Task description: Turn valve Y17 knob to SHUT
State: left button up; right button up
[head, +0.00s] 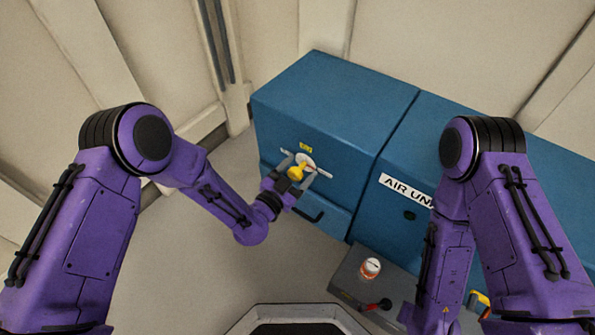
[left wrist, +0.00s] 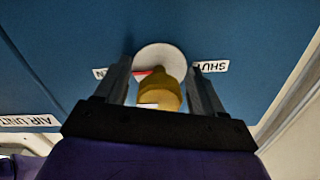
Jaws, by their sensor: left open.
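The yellow valve knob (head: 296,172) sits on a pale round disc (left wrist: 160,58) on the front of a blue cabinet. A small yellow tag (head: 305,147) is above it, its text too small to read. In the left wrist view the SHUT label (left wrist: 209,67) appears upside down right of the disc. A label ending in N (left wrist: 99,73) is on the other side, partly hidden by a finger. A red mark (left wrist: 142,75) on the disc points toward that label. My left gripper (left wrist: 162,85) is open, its fingers on either side of the knob (left wrist: 158,95); contact is unclear.
The blue cabinet continues right, with an AIR UNIT label (head: 405,190). A dark handle (head: 308,212) is below the knob. A grey surface at lower right holds an orange-and-white jar (head: 370,268) and a red-handled item (head: 380,304). Open floor lies left.

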pick_arm(q)
jog(key=c, duration=1)
